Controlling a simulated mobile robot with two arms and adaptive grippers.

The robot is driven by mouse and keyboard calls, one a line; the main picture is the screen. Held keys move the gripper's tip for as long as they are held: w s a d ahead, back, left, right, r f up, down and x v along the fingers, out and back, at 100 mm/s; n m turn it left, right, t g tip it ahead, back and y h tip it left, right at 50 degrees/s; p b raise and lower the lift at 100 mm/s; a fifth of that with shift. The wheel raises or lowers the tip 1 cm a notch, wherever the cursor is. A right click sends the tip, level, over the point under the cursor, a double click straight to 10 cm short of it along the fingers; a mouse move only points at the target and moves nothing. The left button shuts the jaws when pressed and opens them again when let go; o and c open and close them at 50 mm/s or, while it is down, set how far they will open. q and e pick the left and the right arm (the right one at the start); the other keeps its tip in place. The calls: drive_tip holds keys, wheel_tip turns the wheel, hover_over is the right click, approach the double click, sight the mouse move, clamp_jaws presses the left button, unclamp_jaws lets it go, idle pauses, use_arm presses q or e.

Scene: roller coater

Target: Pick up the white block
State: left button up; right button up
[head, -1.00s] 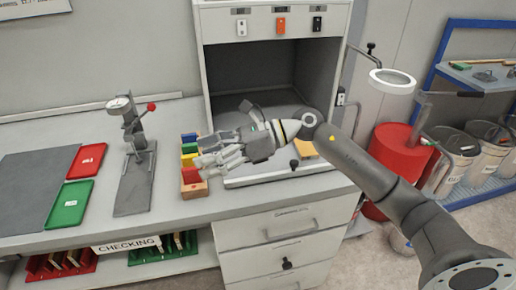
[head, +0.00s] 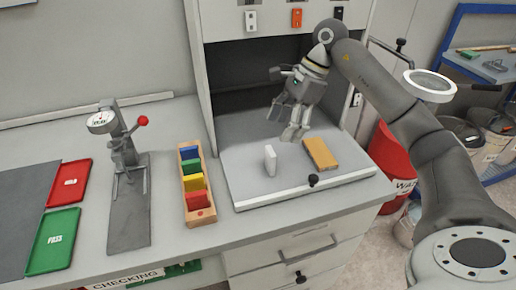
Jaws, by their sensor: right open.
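The white block (head: 270,160) stands upright on the grey plate inside the cabinet opening, left of an orange-yellow block (head: 320,153). My right gripper (head: 285,128) is above and a little to the right of the white block, fingers pointing down. It is open and empty, apart from the block. My left gripper is not in view.
A wooden rack (head: 201,214) with blue, green, yellow and red blocks stands left of the plate (head: 250,201). A dial gauge stand (head: 127,200) and red (head: 67,185) and green (head: 53,242) trays are further left. The cabinet frame (head: 199,80) surrounds the opening.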

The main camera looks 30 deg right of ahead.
sight(273, 151)
drive_tip(key=x, duration=0.2)
drive_tip(key=p+x, duration=0.1)
drive_tip(key=x, duration=0.2)
drive_tip(key=shift+s, duration=0.25)
drive_tip(key=shift+w+f, duration=0.15)
drive_tip(key=shift+f, duration=0.1)
drive_tip(key=p+x, duration=0.2)
drive_tip(key=x, duration=0.2)
drive_tip(key=shift+d+f, duration=0.1)
drive_tip(key=shift+f, duration=0.3)
drive_tip(key=shift+w+f, duration=0.1)
drive_tip(key=c, duration=0.3)
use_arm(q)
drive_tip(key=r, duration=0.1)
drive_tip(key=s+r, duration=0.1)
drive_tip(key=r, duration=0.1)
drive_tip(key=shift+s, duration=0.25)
use_arm(e)
drive_tip(key=c, duration=0.8)
